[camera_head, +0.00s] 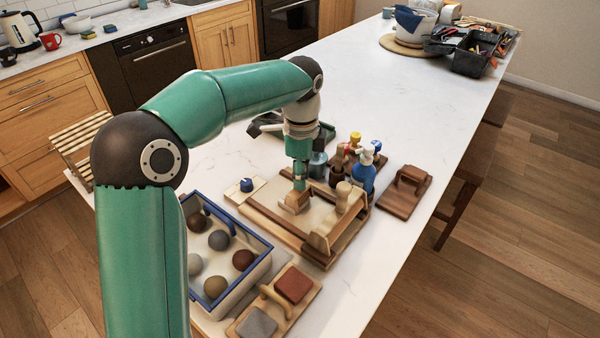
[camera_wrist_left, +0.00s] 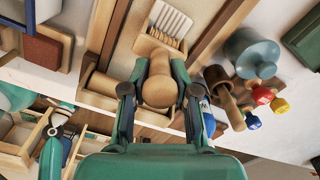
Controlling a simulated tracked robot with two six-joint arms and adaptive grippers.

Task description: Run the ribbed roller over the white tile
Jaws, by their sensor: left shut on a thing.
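My left gripper (camera_head: 299,188) reaches down over a shallow wooden tray (camera_head: 262,222) on the counter. In the left wrist view its two fingers (camera_wrist_left: 156,92) are shut on the rounded wooden handle of the ribbed roller (camera_wrist_left: 160,88). The roller's ribbed end (camera_wrist_left: 164,38) lies over the near part of the white tile (camera_wrist_left: 174,18), seemingly touching it. Parallel grooves show on the tile beyond the ribs. In the head view the roller (camera_head: 296,203) is a small wooden shape under the gripper; I cannot make out the tile there.
A wooden rolling pin (camera_head: 343,196) lies across the tray's right end. A blue-rimmed box of clay balls (camera_head: 262,262) stands at the near left, a board with colored blocks (camera_head: 277,305) in front. A blue bottle (camera_head: 363,176) and stamps stand behind.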

